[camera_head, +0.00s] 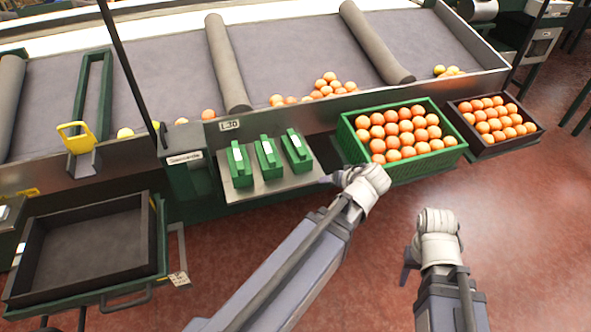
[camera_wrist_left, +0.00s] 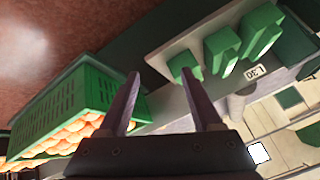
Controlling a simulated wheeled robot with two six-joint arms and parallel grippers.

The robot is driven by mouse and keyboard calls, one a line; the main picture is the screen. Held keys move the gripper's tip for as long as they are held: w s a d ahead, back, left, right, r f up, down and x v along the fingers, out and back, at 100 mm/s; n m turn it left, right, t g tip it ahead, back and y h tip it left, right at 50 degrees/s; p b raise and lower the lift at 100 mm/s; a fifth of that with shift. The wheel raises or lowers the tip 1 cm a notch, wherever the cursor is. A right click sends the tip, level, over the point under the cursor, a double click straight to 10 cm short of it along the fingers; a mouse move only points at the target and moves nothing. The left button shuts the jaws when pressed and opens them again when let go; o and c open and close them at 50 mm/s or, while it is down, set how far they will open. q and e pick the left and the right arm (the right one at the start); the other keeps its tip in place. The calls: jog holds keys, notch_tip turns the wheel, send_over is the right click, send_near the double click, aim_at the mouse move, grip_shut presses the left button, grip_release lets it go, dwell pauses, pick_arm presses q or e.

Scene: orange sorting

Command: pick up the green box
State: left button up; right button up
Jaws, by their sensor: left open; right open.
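The green crate (camera_head: 420,163), the largest green box in view, is full of oranges and stands at the right end of the sorting bench; it also shows in the left wrist view (camera_wrist_left: 75,93). My left gripper (camera_wrist_left: 160,85) is open and empty, its fingers pointing toward the gap between the crate and the small shelf. In the head view it is mostly hidden by its wrist, just left of the crate's near corner. My right gripper (camera_head: 408,268) is open, in front of the crate over the floor, its fingers partly hidden by the wrist.
Three small green box-like devices (camera_head: 268,158) sit on a metal shelf (camera_head: 272,187) left of the crate. A dark crate of oranges (camera_head: 513,145) stands at the right. An empty dark tray (camera_head: 88,246) is at the left. The red floor is clear.

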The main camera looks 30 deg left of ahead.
aim_at(299, 146)
pick_arm(q)
jog(key=w+a+f+n+t+y+b, duration=0.1)
jog(key=w+a+b, duration=0.1)
jog(key=a+b, duration=0.2)
jog(key=w+a+f+n+t+y+b, duration=0.1)
jog(key=w+a+n+t+y+b, duration=0.1)
jog(key=w+a+b, duration=0.1)
jog(key=w+a+f+n+t+y+b, duration=0.1)
jog(key=w+a+n+t+y+b, duration=0.1)
jog(key=a+b, duration=0.3)
jog(key=shift+w+a+f, duration=0.1)
jog(key=shift+w+a, duration=0.25)
jog(key=shift+a, duration=0.3)
jog(key=shift+w+a+f, duration=0.1)
jog(key=shift+w+a, duration=0.2)
jog(key=shift+a, duration=0.3)
jog(key=shift+w+a+r+y+b, duration=0.2)
jog(key=shift+a+y+b, duration=0.1)
jog(key=shift+a+b, duration=0.15)
jog(key=shift+w, duration=0.1)
jog(key=shift+w+r+b+x, duration=0.15)
jog(key=shift+b+x, duration=0.1)
jog(key=shift+x, duration=1.7)
jog(key=shift+w+r+b+x, duration=0.1)
jog(key=shift+b+x, duration=0.15)
jog(key=shift+x, duration=1.7)
jog(key=shift+s+d, duration=0.15)
grip_shut()
